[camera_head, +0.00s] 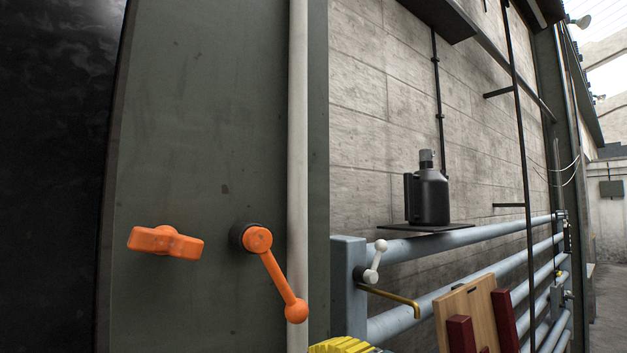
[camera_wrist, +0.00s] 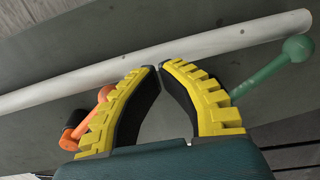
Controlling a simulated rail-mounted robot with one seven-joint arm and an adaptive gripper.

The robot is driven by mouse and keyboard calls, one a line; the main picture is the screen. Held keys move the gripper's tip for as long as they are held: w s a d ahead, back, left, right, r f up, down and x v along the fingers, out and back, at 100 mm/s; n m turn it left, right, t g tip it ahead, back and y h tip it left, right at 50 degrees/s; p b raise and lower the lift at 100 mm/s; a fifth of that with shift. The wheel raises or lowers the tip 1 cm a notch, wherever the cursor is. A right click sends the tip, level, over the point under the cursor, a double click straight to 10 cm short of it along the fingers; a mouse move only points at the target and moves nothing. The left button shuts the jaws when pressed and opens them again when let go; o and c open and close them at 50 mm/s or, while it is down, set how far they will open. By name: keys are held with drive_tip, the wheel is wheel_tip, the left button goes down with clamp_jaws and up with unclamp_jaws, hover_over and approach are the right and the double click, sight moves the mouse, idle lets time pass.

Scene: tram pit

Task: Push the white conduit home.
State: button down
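The white conduit (camera_head: 298,140) runs upright along the grey-green panel in the head view, from the top edge to the bottom edge. In the wrist view the conduit (camera_wrist: 90,78) crosses slantwise, with its right end near the upper right corner. My gripper (camera_wrist: 158,68) has yellow ribbed fingers with black inner faces. The fingertips nearly meet, with nothing seen between them, and point at the middle of the conduit. Whether they touch it cannot be told. In the head view only a yellow part of my gripper (camera_head: 342,346) shows at the bottom edge, right of the conduit.
An orange lever (camera_head: 272,275) reaches close to the conduit; an orange knob (camera_head: 165,242) is left of it. A green ball-ended lever (camera_wrist: 275,69) lies near the conduit's right end. Blue rails (camera_head: 450,240), a small white lever (camera_head: 376,262) and a black bottle (camera_head: 428,195) are right.

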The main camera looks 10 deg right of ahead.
drive_tip(key=shift+b+v, duration=0.8)
drive_tip(key=shift+v, duration=1.3)
drive_tip(key=shift+a, duration=0.1)
drive_tip(key=s+a+m+t+h+p, duration=0.2)
drive_tip(key=s+m, duration=0.4)
drive_tip(key=m, duration=0.5)
drive_tip(key=s+a+f+m+t+h+p, duration=0.1)
drive_tip(key=s+a+m+t+h+p, duration=0.1)
drive_tip(key=s+a+m+t+h, duration=0.2)
drive_tip(key=s+m+h, duration=0.1)
drive_tip(key=s+m, duration=0.2)
drive_tip(key=m, duration=0.5)
drive_tip(key=shift+f+h+p, duration=0.3)
drive_tip(key=shift+f+p, duration=0.05)
drive_tip(key=shift+p, duration=0.05)
